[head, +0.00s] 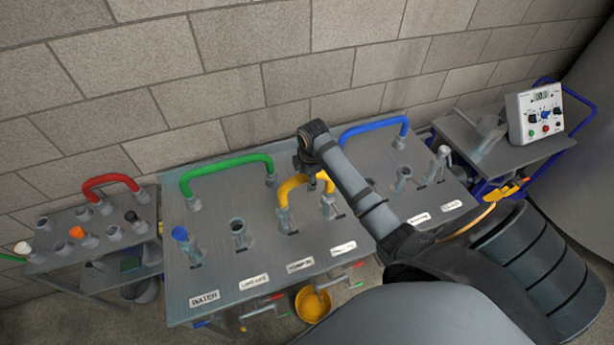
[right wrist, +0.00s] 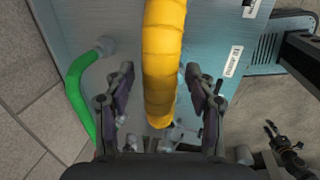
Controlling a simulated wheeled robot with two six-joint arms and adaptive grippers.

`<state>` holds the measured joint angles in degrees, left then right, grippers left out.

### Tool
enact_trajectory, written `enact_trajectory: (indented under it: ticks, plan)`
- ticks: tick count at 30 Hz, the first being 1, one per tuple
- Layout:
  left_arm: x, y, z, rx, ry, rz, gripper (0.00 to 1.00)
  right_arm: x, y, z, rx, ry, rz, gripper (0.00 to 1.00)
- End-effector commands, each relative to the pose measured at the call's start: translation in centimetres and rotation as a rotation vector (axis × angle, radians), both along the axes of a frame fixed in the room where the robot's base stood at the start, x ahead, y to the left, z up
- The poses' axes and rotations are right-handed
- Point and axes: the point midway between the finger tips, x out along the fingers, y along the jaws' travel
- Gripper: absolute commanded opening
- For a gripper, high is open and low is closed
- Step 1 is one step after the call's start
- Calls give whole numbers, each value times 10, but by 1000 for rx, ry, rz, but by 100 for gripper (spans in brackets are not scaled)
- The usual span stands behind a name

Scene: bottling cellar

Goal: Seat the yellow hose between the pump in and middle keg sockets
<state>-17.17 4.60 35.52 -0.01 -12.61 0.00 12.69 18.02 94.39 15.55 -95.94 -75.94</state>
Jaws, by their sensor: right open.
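The yellow hose (head: 291,184) arches over the middle of the grey bench (head: 215,275) in the head view. Its left end stands at a grey socket (head: 285,220), and its right end is near another socket (head: 328,207); I cannot tell how deep either end sits. My right gripper (head: 312,168) is over the hose, its fingers partly hidden by the arm. In the right wrist view, the open fingers (right wrist: 160,95) stand either side of the yellow hose (right wrist: 163,55), with gaps. A small dark shape (right wrist: 285,138) at the right edge there looks like my left gripper.
A green hose (head: 226,163) arches at the left and a blue hose (head: 375,125) at the back right. A side table with a red hose (head: 110,180) is at the left, and a control box (head: 540,113) at the right.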

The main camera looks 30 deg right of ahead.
Motion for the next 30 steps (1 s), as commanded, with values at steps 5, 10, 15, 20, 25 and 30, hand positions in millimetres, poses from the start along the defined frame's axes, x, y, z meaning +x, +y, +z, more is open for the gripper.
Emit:
enact_trajectory:
  ticks: [5, 10, 15, 20, 25, 30]
  plan:
    - [-2, 0, 0, 0, 2, 1, 40, -1, 0, 2, -1, 1, 0, 55]
    - [-1, 0, 0, 0, 1, 0, 40, -5, 1, 31, -1, -4, 1, 55]
    - [-1, 0, 0, 0, 1, 0, 40, -13, 2, 73, -3, -3, 1, 55]
    - [0, 0, 0, 0, 0, 0, 40, -19, 4, 102, -2, -2, 1, 55]
    - [0, 0, 0, 0, 0, 0, 40, -23, 5, 116, 0, 0, 0, 55]
    - [0, 0, 0, 0, 0, 0, 40, -23, 6, 118, 0, 1, 0, 55]
